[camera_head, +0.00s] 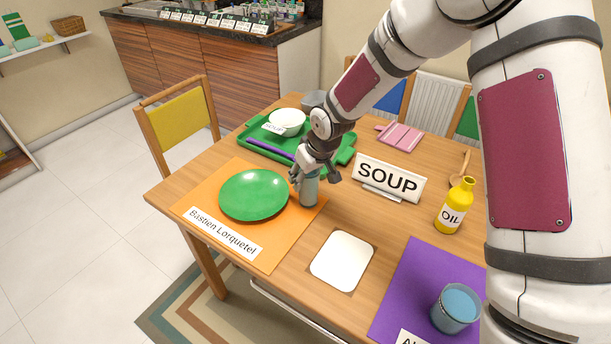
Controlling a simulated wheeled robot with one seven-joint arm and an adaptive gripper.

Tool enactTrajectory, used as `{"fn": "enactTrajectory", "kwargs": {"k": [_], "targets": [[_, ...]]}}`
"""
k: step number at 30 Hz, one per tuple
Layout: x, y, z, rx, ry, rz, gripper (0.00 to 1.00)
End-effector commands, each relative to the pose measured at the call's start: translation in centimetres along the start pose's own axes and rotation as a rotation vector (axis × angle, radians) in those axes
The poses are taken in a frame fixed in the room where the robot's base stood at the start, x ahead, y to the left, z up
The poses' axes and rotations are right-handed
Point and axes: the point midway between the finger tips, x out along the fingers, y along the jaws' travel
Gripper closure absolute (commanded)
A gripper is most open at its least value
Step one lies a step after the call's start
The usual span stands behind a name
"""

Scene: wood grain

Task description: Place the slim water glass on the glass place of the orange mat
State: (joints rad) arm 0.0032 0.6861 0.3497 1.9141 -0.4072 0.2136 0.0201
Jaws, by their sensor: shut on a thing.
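The slim water glass (309,191) is a narrow, grey-blue upright cylinder. My gripper (312,177) is shut on its upper part. The glass is at the right edge of the orange mat (264,252), just right of the green plate (254,194). I cannot tell whether its base touches the mat or hangs slightly above. No marked glass place shows clearly; the gripper and glass cover part of that side.
A purple mat (405,300) with a wider blue glass (455,308) lies at the front right. A white card (342,261) is between the mats. A SOUP sign (388,179) and yellow oil bottle (455,206) stand right. A green tray (249,139) is behind my gripper.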

Motion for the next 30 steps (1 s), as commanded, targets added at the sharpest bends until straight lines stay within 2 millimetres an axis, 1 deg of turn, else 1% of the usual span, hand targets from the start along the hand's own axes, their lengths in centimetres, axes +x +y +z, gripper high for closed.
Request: {"fn": "enactTrajectory", "kwargs": {"k": [3, 4, 5, 6, 7, 16, 19, 23, 30], "targets": [[0.3, 0.0, 0.1, 0.0, 0.001, 0.0, 0.97], [0.3, 0.0, 0.1, 0.0, 0.0, 0.0, 0.55], [0.3, 0.0, 0.1, 0.0, 0.0, 0.0, 0.48], [0.2, 0.0, 0.1, 0.0, 0.0, 0.0, 0.39], [0.2, 0.0, 0.1, 0.0, 0.0, 0.0, 0.37], [0.2, 0.0, 0.1, 0.001, 0.0, 0.0, 0.37], [-0.3, 0.0, 0.0, 0.001, 0.001, 0.001, 0.37], [-2.2, 0.1, -0.1, 0.003, 0.002, 0.001, 0.37], [-7.2, 0.1, 0.0, 0.002, 0.002, 0.003, 0.37]]}}
